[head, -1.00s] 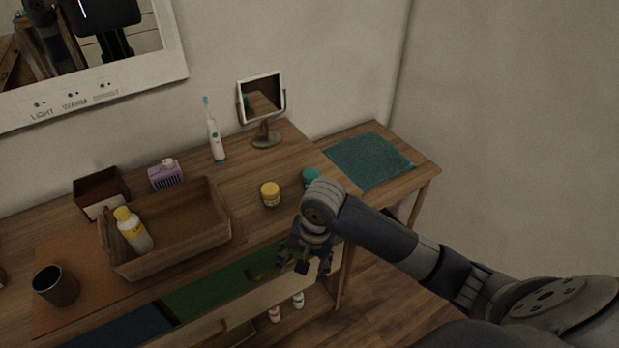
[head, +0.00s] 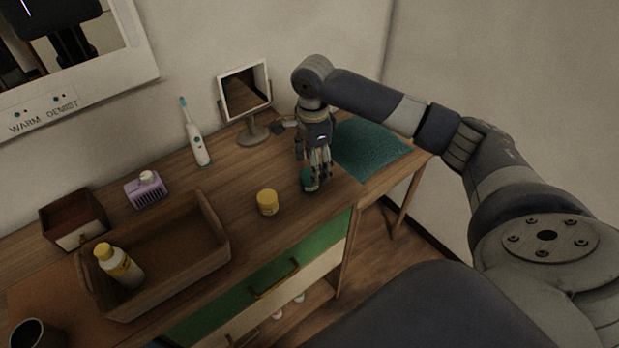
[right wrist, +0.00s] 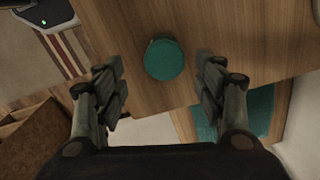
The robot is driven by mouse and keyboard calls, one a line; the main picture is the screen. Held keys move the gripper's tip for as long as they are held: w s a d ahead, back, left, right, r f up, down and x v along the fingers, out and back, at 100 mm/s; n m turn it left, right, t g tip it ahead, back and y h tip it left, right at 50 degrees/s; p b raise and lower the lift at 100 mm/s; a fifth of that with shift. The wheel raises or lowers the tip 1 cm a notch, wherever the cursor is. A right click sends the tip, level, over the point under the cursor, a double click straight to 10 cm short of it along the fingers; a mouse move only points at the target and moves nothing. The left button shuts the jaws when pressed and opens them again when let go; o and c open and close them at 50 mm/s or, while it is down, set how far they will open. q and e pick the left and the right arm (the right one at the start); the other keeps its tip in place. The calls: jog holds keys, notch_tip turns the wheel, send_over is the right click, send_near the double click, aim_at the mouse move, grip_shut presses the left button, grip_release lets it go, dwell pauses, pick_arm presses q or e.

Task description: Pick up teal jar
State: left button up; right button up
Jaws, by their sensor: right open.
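The teal jar (head: 308,184) stands on the wooden counter near its front right edge, partly hidden behind my right gripper in the head view. In the right wrist view the round teal lid of the jar (right wrist: 164,58) shows from above, between and a little beyond the fingertips. My right gripper (head: 320,176) points down just above and at the jar. In the right wrist view the two fingers (right wrist: 162,88) are spread apart on either side, with nothing held between them. My left gripper is not in view.
A yellow-lidded jar (head: 267,202) stands left of the teal jar. A tilting mirror (head: 245,92) and a toothbrush (head: 196,135) stand behind. A wooden tray (head: 211,262) holds a yellow-capped bottle (head: 118,262). A teal cloth (head: 372,150) lies to the right.

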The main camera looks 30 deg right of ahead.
aim_at(305, 177)
jog(key=shift+w+a+f+p, duration=0.1)
jog(key=shift+f+p, duration=0.1)
jog(key=shift+f, duration=0.85)
jog(key=shift+w+d+f+p, duration=0.1)
jog(key=shift+w+f+p, duration=0.05)
jog(key=shift+f, duration=0.85)
jog(key=shift+w+a+f+p, duration=0.1)
jog(key=shift+f+p, duration=0.1)
jog(key=shift+f, duration=0.85)
jog(key=c, duration=1.2)
